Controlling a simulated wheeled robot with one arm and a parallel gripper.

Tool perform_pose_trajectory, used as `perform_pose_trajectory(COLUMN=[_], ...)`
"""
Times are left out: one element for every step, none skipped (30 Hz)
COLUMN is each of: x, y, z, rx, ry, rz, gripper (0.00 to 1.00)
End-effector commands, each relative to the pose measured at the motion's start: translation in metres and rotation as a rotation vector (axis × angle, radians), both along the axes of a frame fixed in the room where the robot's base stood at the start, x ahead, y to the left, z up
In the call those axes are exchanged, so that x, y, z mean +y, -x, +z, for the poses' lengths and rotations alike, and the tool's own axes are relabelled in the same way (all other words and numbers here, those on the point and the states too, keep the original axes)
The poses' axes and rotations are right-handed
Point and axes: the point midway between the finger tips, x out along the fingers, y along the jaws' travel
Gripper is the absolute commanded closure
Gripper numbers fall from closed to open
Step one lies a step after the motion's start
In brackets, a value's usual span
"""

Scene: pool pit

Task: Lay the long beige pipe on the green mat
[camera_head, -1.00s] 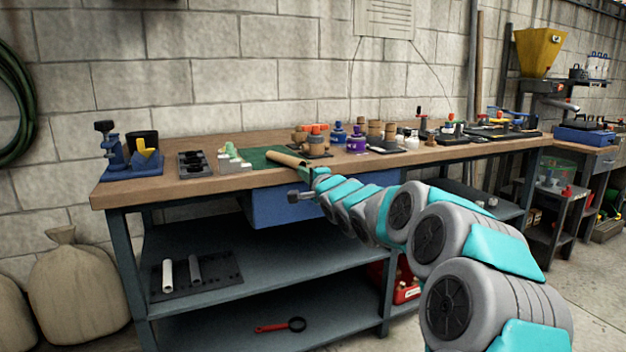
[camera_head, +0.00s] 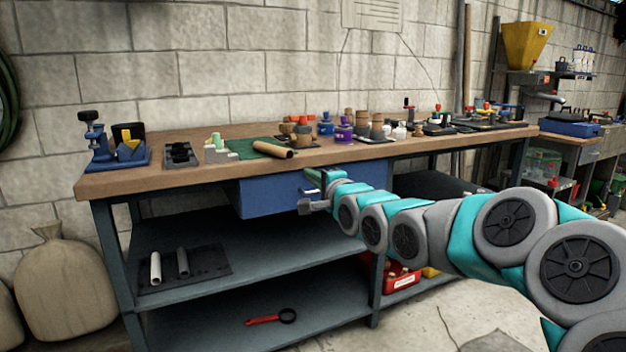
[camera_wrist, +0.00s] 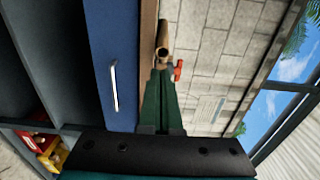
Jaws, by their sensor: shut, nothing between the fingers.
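The long beige pipe (camera_head: 274,149) lies on the green mat (camera_head: 243,149) on the workbench top. Its near right end reaches close to the bench's front edge, at or a little past the mat's edge. In the wrist view, the round open end of the pipe (camera_wrist: 163,52) shows beyond my fingertips. My gripper (camera_head: 311,177) is shut and empty. It is in front of the bench, by the blue drawer and below the pipe's near end, apart from it. In the wrist view, the green fingers of my gripper (camera_wrist: 160,74) are together.
The blue drawer (camera_head: 268,196) hangs under the wooden bench top (camera_head: 199,173). Bottles and wooden pieces stand right of the mat. A black tray (camera_head: 181,155) and blue clamp (camera_head: 120,158) stand left. The lower shelf holds a dark mat (camera_head: 207,262) with two pipes.

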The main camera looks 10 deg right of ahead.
Motion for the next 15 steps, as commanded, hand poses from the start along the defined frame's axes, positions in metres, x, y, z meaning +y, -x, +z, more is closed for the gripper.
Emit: perform_pose_trajectory(x=[-0.001,-0.001,-0.001,-0.001,-0.002,-0.002,-0.003,-0.004,-0.006,-0.008,-0.009,-0.012,-0.014,-0.016,-0.018], y=[0.003,0.004,0.005,0.005,0.006,0.006,0.006,0.006,0.006,0.006,0.007,0.007,0.008,0.008,0.008], z=[0.0,0.0,0.001,0.002,0.005,0.009,0.012,0.017,0.023,0.027,0.032,0.036,0.039,0.041,0.041], rx=[-0.001,-0.001,-0.001,-0.002,-0.003,-0.004,-0.006,-0.007,-0.005,-0.003,0.001,0.01,0.019,0.029,0.049], ry=[-0.001,-0.002,-0.01,-0.024,-0.046,-0.087,-0.128,-0.178,-0.258,-0.327,-0.399,-0.503,-0.582,-0.661,-0.766], rz=[0.0,0.0,-0.001,-0.003,-0.006,-0.01,-0.015,-0.021,-0.028,-0.033,-0.038,-0.044,-0.046,-0.049,-0.051], gripper=[1.0,1.0,1.0,1.0,1.0,1.0,1.0,1.0,1.0,1.0,1.0,1.0,1.0,1.0,1.0])
